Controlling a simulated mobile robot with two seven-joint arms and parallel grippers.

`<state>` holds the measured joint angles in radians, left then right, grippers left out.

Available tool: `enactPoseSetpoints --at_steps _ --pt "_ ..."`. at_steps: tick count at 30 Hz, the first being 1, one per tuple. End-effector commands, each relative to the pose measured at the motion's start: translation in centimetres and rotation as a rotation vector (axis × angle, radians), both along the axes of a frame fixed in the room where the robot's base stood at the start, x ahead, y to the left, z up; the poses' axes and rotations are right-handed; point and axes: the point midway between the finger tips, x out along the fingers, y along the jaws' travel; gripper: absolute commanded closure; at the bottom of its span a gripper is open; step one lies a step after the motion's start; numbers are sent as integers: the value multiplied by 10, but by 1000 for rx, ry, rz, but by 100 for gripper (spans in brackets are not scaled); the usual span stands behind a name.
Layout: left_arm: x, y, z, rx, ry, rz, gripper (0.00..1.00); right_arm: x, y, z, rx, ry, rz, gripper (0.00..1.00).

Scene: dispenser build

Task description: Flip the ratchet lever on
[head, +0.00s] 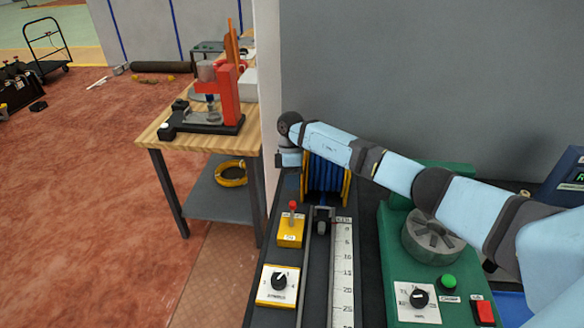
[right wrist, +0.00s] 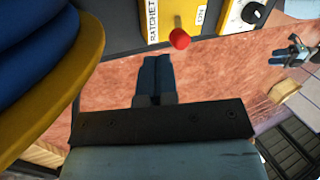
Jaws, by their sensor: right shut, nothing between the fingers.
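The ratchet lever is a short stick with a red knob (head: 293,205) on a yellow box (head: 290,236) at the left edge of the dark dispenser bench. In the head view it stands roughly upright. In the right wrist view the red knob (right wrist: 180,39) juts from the yellow box (right wrist: 178,18), whose label reads RATCHET. My right gripper (right wrist: 157,62) is shut and empty, its fingertips just beside the knob, with a small apparent gap. In the head view the right gripper (head: 290,160) hangs behind the lever, beside the reel, its fingertips hard to make out. My left gripper is out of view.
A blue reel with yellow flanges (head: 328,175) stands close to the right gripper. A white dial plate (head: 277,285) and a ruler strip (head: 343,270) lie nearer. A green machine (head: 395,235) is on the right. A wooden table (head: 165,130) stands at left.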

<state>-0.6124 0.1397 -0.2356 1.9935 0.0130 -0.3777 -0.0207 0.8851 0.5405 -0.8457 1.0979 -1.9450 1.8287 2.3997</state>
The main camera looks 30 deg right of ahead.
Motion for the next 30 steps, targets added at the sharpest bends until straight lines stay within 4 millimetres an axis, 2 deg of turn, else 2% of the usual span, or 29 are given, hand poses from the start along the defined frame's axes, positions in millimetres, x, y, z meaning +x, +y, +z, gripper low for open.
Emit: enactPoseSetpoints --at_steps 3,9,23,30 --pt "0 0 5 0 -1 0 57 -7 3 -16 1 2 0 100" --pt "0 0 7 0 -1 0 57 -11 6 -30 1 -1 1 100" --pt "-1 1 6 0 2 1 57 -11 4 -31 -1 -4 1 100" --pt "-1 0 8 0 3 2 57 -11 -6 -29 -18 -26 0 100"
